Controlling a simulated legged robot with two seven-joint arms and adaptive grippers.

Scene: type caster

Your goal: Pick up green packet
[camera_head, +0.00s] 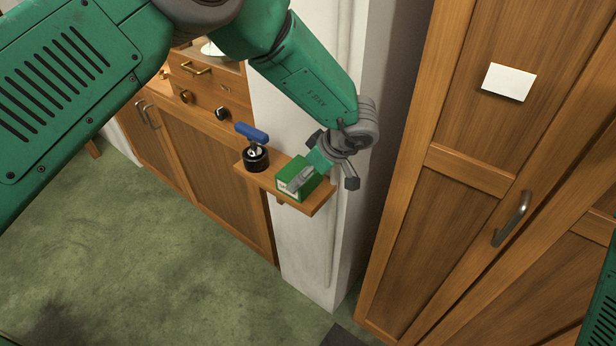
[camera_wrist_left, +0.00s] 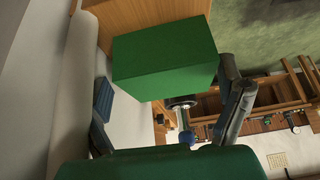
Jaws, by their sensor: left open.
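The green packet (camera_head: 290,169) is a box sitting on a small wooden wall shelf (camera_head: 318,205). My left gripper (camera_head: 313,167) reaches down to it from above right, and a grey finger overlaps the packet in the head view. In the left wrist view the packet (camera_wrist_left: 165,55) lies ahead of my open left gripper (camera_wrist_left: 165,97), whose right finger is close to the packet's right side. The left finger is partly hidden behind my green gripper body. I cannot tell whether either finger touches the packet. My right gripper is out of view.
A black round pot (camera_head: 256,160) with a blue-handled object (camera_head: 252,132) stands on the shelf, left of the packet. The shelf is fixed to a white pillar (camera_head: 305,245). A wooden cupboard (camera_head: 470,160) stands right, drawers (camera_head: 205,85) left. Green floor (camera_head: 120,250) is open.

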